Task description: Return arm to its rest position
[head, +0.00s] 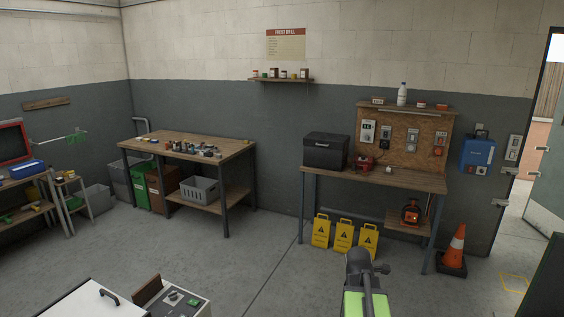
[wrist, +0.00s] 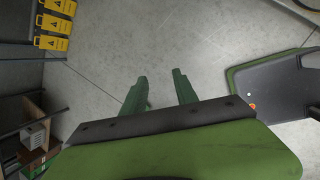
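My gripper (wrist: 160,78) shows in the wrist view as two green fingers standing apart. Only grey concrete floor shows between them, so it is open and empty. In the head view my arm (head: 364,285), dark grey and bright green, rises from the bottom edge right of centre. Its fingers cannot be made out there. The arm appears in front of open floor and touches nothing that I can see.
A workbench (head: 425,180) stands ahead right, with yellow warning signs (head: 343,235) below and a traffic cone (head: 455,248) beside it. Another bench (head: 235,148) holds small items. A white-topped unit (head: 85,302) is at lower left. The middle floor is clear.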

